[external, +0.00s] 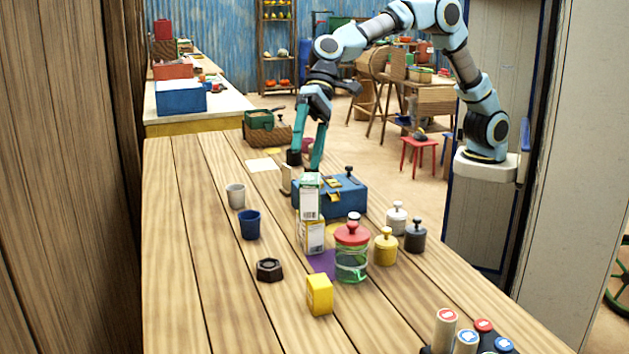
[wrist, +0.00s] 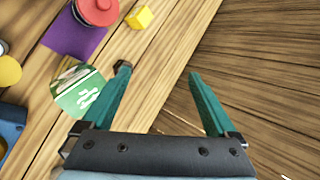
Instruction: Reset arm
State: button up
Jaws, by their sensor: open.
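My gripper (external: 304,160) hangs over the far half of the wooden counter (external: 200,290), pointing down. Its two teal fingers are spread apart, and in the wrist view (wrist: 159,72) only bare planks show between them. In the external view the fingers come down behind a white and green carton (external: 310,200) and the blue box (external: 345,198). In the wrist view the carton's top (wrist: 78,92) lies left of the left finger, apart from it as far as I can tell. The gripper holds nothing.
A red-lidded glass jar (external: 352,258), yellow weight (external: 385,246), dark weight (external: 415,236) and white weight (external: 396,217) stand at right. The counter's left side is mostly clear.

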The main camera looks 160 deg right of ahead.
jog(key=s+a+f+n+g+y+b, duration=0.1)
jog(key=s+a+f+n+g, duration=0.1)
jog(key=a+f, duration=0.5)
jog(key=s+a+f+n+g+y, duration=0.1)
jog(key=a+f+n+y, duration=0.15)
jog(key=a, duration=0.75)
jog(key=s+a+f+n+g+b, duration=0.1)
jog(key=s+a+f+n+g, duration=0.1)
jog(key=a+f, duration=0.55)
jog(key=s+a+f+n+g+b, duration=0.1)
jog(key=s+a+f+n+g, duration=0.3)
jog(key=s+a, duration=0.55)
jog(key=s+a+f+n+g+b, duration=0.1)
jog(key=s+a+f+n+g, duration=0.15)
jog(key=s+a+f, duration=0.55)
jog(key=s+d+n+t+h+b, duration=0.5)
jog(key=s+d+b, duration=0.45)
jog(key=d, duration=0.55)
notch_tip(320, 180, up, 16)
jog(key=p, duration=1.7)
jog(key=shift+s, duration=0.45)
